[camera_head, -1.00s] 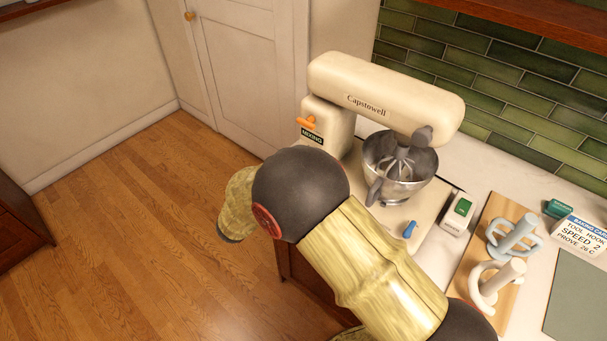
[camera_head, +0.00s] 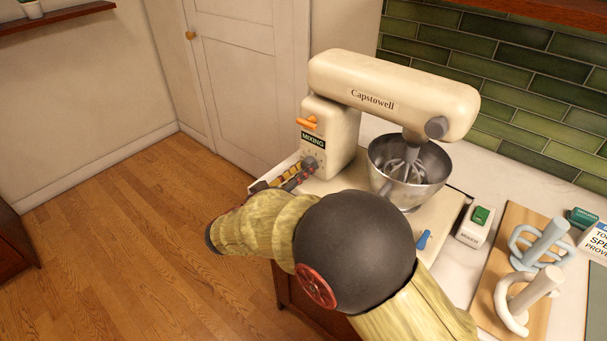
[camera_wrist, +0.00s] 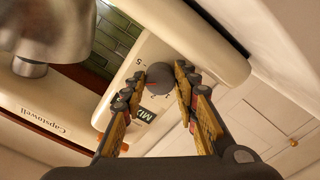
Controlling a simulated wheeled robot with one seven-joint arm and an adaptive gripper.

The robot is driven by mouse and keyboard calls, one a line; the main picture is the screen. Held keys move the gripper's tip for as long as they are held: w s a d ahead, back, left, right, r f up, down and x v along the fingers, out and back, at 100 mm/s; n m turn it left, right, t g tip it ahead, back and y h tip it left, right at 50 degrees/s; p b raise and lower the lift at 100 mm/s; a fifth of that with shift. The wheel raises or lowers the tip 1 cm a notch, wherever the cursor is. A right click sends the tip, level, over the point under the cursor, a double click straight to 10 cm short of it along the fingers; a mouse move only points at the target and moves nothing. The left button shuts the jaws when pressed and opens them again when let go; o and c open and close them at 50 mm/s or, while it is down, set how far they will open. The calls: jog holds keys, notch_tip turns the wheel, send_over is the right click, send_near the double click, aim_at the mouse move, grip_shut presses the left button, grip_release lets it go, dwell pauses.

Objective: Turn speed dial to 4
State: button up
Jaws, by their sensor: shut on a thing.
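The cream stand mixer (camera_head: 395,88) stands on the counter with its head down over a steel bowl (camera_head: 425,172). Its grey speed dial (camera_head: 311,163) is on the column's side, under the MIXING label. The dial shows as a dark round knob in the wrist view (camera_wrist: 160,77). My gripper (camera_head: 303,172) reaches the dial from the left and is shut on it, with a finger on either side. A "5" shows beside the dial in the wrist view.
An orange lever (camera_head: 307,123) sits just above the label. A blue knob (camera_head: 423,239) is on the mixer base. A small box with a green switch (camera_head: 480,215) and a wooden board (camera_head: 530,215) with attachments lie to the right. The floor at left is clear.

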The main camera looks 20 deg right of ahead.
jog(key=shift+f, duration=0.15)
dwell(0.4)
jog(key=o, duration=1.1)
jog(key=shift+o, duration=0.3)
jog(key=shift+a, duration=0.15)
jog(key=v, duration=1.1)
jog(key=shift+s+a, duration=0.25)
jog(key=shift+s, duration=0.05)
